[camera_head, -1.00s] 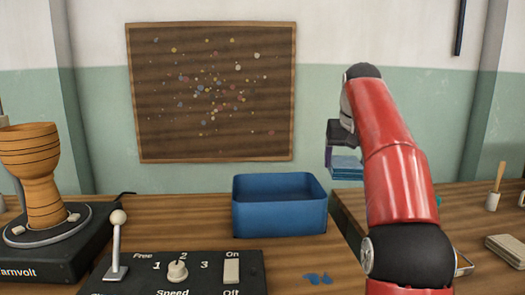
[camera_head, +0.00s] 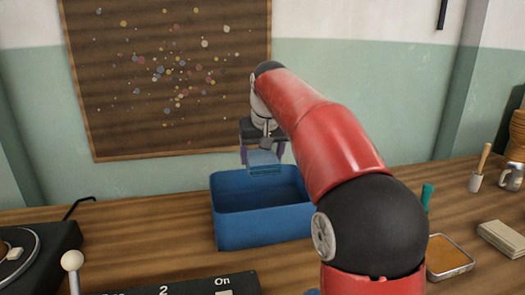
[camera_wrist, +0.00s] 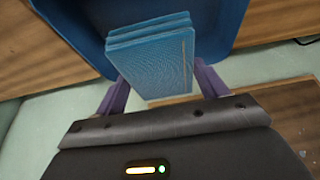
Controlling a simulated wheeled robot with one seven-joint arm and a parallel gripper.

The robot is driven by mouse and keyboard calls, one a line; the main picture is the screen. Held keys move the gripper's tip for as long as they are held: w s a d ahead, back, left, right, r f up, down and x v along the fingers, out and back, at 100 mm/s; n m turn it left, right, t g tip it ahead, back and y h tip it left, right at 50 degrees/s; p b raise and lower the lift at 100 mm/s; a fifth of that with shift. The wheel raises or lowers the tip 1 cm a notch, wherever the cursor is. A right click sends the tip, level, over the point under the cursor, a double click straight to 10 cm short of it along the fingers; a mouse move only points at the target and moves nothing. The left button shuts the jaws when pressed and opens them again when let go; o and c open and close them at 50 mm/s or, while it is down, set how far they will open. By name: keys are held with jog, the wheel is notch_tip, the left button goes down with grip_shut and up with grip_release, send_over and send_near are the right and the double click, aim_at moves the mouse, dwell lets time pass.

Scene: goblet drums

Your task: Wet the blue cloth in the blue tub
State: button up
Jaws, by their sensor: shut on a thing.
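The blue cloth (camera_wrist: 150,55) is a folded, layered light-blue block held between the two purple fingers of my gripper (camera_wrist: 165,90) in the wrist view. In the head view my gripper (camera_head: 264,156) is shut on the cloth (camera_head: 264,163), which hangs below it over the back part of the blue tub. The blue tub (camera_head: 262,230) is an open rectangular box on the wooden bench. Its wall (camera_wrist: 75,30) also shows behind the cloth in the wrist view. The cloth looks above the tub's rim; I cannot see any water inside.
A control panel with a white-knobbed lever (camera_head: 72,262) stands at the front left, beside a dark turntable base (camera_head: 40,255).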

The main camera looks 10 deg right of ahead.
aim_at(262, 172)
notch_tip(262, 172, down, 5)
jog(key=b, duration=0.4)
jog(key=shift+b, duration=0.4)
jog(key=shift+f+b, duration=2.7)
jog(key=shift+f, duration=1.25)
notch_tip(262, 172, up, 12)
jog(key=p, duration=1.1)
jog(key=shift+f, duration=0.2)
jog(key=shift+r+p, duration=0.4)
jog(key=shift+r, duration=1.55)
